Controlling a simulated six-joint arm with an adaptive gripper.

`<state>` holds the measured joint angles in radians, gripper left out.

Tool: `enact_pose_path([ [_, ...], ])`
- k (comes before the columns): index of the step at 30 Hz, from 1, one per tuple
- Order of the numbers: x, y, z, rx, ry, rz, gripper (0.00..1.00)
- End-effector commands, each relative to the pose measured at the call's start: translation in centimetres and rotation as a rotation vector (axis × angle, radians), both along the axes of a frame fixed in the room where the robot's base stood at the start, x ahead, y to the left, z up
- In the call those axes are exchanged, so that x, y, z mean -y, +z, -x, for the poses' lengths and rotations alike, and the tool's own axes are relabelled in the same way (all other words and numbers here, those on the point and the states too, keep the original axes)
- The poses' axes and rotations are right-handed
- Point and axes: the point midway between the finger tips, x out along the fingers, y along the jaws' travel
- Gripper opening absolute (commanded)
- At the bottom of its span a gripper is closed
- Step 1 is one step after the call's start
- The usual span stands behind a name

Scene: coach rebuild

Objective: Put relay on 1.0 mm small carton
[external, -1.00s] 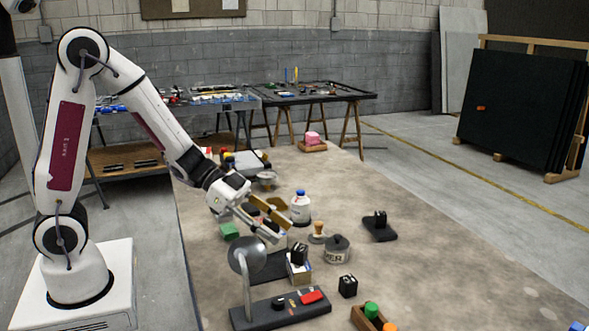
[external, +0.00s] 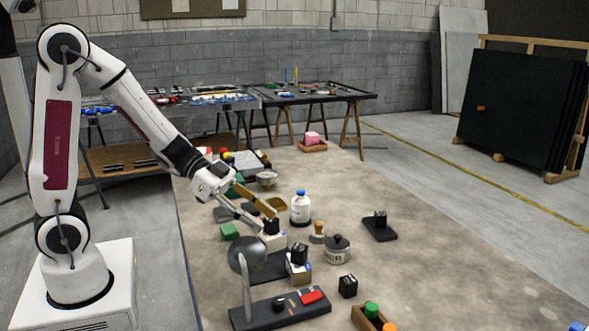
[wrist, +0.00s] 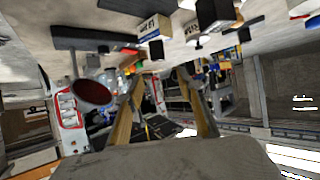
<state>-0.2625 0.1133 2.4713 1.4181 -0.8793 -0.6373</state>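A small white carton (external: 273,241) stands on the table with a black relay (external: 271,227) upright on top. A second small carton (external: 299,271) stands nearer the camera, also with a black block (external: 299,254) on it. I cannot read which carton is marked 1.0 mm in the external view. My gripper (external: 264,221) is just up and left of the first relay, its tan and grey fingers apart. In the wrist view my gripper (wrist: 161,78) is open with nothing held between the fingers. A lettered carton (wrist: 154,28) shows upside down there, with a dark block (wrist: 157,50) against it.
A round magnifier (external: 247,255) on a stand is close in front. A lidded pot (external: 337,249), a blue-capped bottle (external: 300,207) and a stamp (external: 317,232) stand to the right. Another black block (external: 347,286) lies on the table. The right side is mostly clear.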

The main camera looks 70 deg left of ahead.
Motion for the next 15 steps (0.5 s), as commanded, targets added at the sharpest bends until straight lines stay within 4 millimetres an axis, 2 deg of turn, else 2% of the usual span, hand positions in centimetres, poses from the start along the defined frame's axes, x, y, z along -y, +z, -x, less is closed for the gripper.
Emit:
enact_pose_path([
  [9, -0.4, 0.3, -0.4, 0.013, 0.022, -0.02, 0.38],
  [15, -2.6, 1.7, -1.8, 0.057, 0.128, -0.098, 0.38],
])
